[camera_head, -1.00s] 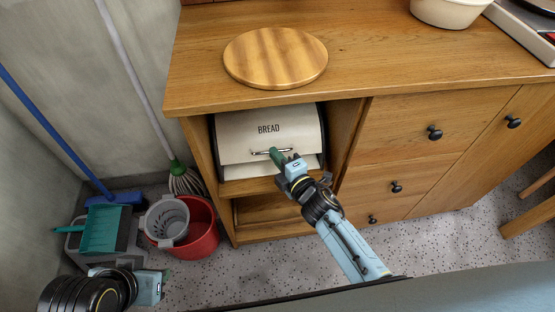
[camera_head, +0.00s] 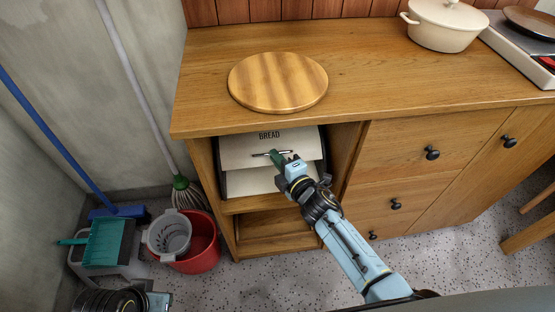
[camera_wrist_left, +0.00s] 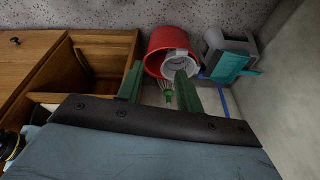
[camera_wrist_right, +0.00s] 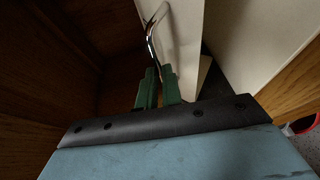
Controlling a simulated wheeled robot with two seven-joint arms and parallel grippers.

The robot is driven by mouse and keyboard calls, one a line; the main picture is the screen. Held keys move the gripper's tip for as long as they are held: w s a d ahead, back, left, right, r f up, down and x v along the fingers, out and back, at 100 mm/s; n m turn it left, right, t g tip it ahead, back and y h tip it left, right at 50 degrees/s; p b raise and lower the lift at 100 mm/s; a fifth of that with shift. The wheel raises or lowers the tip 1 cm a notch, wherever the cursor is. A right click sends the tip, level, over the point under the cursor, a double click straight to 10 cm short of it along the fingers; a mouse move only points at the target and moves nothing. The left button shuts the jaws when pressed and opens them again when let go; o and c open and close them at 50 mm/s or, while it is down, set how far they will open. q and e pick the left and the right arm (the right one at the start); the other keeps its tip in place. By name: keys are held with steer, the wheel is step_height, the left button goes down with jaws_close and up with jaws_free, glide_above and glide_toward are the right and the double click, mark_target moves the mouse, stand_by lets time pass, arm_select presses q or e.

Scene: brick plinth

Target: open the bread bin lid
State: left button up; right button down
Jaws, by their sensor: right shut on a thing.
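The cream bread bin (camera_head: 250,183) sits in the open left compartment of the wooden cabinet. Its lid (camera_head: 240,152), marked BREAD, is partly raised, with its upper part hidden under the countertop and a pale bin front showing below its edge. My right gripper (camera_head: 276,156) is shut on the lid's thin metal handle (camera_head: 260,154). In the right wrist view the handle (camera_wrist_right: 151,38) runs to the green fingertips (camera_wrist_right: 160,72), beside the pale lid (camera_wrist_right: 182,40). My left gripper (camera_wrist_left: 159,69) is open and empty, above the floor; its fingers are out of the head view.
A round wooden board (camera_head: 278,82) lies on the countertop (camera_head: 375,75) above the bin. A red bucket (camera_head: 205,243), a teal dustpan (camera_head: 103,240) and a mop (camera_head: 186,192) stand left of the cabinet. Drawers (camera_head: 415,150) with black knobs are to the right.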

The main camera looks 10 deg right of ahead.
steer(key=shift+a+r, duration=0.1)
steer(key=shift+r, duration=0.1)
steer(key=c, duration=1.6)
jaws_free()
steer(key=shift+o, duration=0.2)
steer(key=shift+f, duration=0.1)
